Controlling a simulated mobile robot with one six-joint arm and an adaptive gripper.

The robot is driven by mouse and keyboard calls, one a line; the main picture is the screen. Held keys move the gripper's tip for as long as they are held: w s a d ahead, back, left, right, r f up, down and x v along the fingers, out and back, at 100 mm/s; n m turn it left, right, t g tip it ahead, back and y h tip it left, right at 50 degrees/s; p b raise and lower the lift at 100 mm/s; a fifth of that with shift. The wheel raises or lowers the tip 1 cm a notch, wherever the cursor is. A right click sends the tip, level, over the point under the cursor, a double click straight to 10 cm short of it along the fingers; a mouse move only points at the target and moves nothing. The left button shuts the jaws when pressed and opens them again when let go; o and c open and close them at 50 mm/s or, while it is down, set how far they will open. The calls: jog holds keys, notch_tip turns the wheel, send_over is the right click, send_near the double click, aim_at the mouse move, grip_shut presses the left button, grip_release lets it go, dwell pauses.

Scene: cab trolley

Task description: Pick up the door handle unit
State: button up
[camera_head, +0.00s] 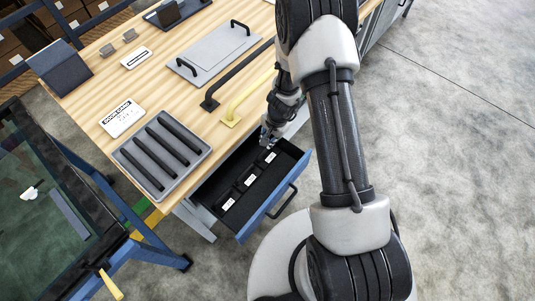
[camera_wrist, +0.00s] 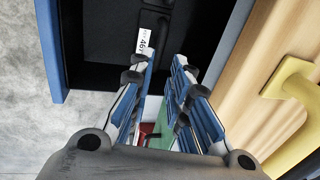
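An open drawer (camera_head: 282,203) with a blue front and black inside holds three dark units with white labels: a far one (camera_head: 271,157), a middle one (camera_head: 249,181) and a near one (camera_head: 228,204). Which one is the door handle unit I cannot tell. In the wrist view one dark labelled unit (camera_wrist: 148,30) lies ahead of the fingertips, its label partly readable as "461". My gripper (camera_head: 267,138) is above the far end of the drawer, apart from the units. In the wrist view my gripper (camera_wrist: 161,66) has its fingers apart with nothing between them.
A wooden worktop (camera_head: 140,80) stands beside the drawer. On it are a grey tray (camera_head: 205,152) of black bars, a yellow handle (camera_head: 232,117), a black handle (camera_head: 210,101) and a grey panel (camera_head: 213,55). A blue-framed glass stand (camera_head: 130,254) is at left. Floor is clear at right.

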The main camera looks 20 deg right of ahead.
aim_at(264, 152)
jog(key=f+b, duration=0.1)
jog(key=f, duration=0.3)
jog(key=w+a+f+b, duration=0.1)
jog(key=f+b, duration=0.1)
jog(key=f, duration=0.3)
jog(key=w+f+b, duration=0.1)
jog(key=f+b, duration=0.1)
jog(key=f, duration=0.3)
jog(key=shift+w+a, duration=0.25)
jog(key=shift+a, duration=0.15)
jog(key=shift+c, duration=0.2)
grip_shut()
